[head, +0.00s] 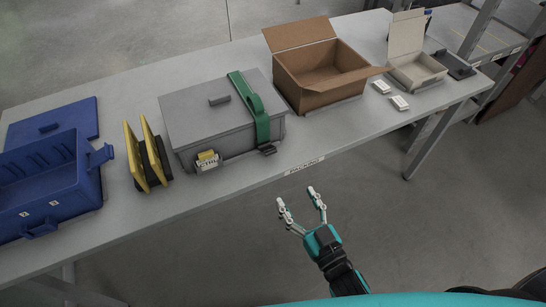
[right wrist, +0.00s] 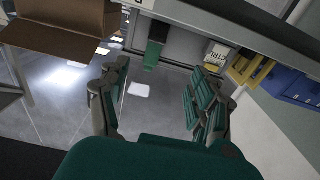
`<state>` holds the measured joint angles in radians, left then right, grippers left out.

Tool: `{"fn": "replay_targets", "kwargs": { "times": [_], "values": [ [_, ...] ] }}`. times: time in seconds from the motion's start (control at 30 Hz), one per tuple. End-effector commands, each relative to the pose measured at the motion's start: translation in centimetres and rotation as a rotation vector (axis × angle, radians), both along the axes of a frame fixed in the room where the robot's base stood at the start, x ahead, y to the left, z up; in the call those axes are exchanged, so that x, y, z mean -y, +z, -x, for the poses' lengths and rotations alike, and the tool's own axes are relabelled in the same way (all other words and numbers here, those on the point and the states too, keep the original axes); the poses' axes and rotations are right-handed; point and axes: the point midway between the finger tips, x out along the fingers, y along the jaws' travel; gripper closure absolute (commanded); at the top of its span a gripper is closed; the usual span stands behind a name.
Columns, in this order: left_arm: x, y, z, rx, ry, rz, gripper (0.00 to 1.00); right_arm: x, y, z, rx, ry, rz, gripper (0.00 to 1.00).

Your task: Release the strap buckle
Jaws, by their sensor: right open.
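A green strap (head: 256,104) runs over the lid and down the front of a closed grey case (head: 205,118) on the table. A dark buckle-like piece (head: 267,150) sits at the strap's lower front end. My right gripper (head: 298,197) is open and empty, in front of the table edge and apart from the strap. It also shows in the wrist view (right wrist: 158,88). My left gripper is not in view.
A blue crate (head: 88,190) and yellow panels (head: 148,150) stand left of the case. An open cardboard box (head: 335,82) stands close to its right. The table's front edge (head: 300,167) lies between my gripper and the case. The space around the gripper is free.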

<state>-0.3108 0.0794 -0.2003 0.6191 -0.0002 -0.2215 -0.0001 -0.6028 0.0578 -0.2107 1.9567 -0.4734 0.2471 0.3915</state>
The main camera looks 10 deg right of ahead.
Motion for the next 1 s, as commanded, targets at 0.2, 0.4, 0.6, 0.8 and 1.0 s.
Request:
{"fn": "replay_targets", "kwargs": {
  "times": [0.2,0.4,0.6,0.8,1.0],
  "values": [
    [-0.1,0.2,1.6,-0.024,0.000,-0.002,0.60,-0.3,0.2,-2.3,-0.010,-0.013,0.005,0.36],
    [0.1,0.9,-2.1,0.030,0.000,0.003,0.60,-1.6,0.3,-6.4,-0.010,-0.012,0.006,0.36],
    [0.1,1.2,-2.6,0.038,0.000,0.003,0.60,-3.0,0.3,-10.6,-0.010,-0.012,0.005,0.36],
    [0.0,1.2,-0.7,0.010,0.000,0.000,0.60,-4.1,0.3,-14.2,-0.010,-0.011,0.005,0.36],
    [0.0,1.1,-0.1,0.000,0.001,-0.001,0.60,-4.8,0.2,-16.2,-0.012,-0.011,0.006,0.36]
  ]
}}
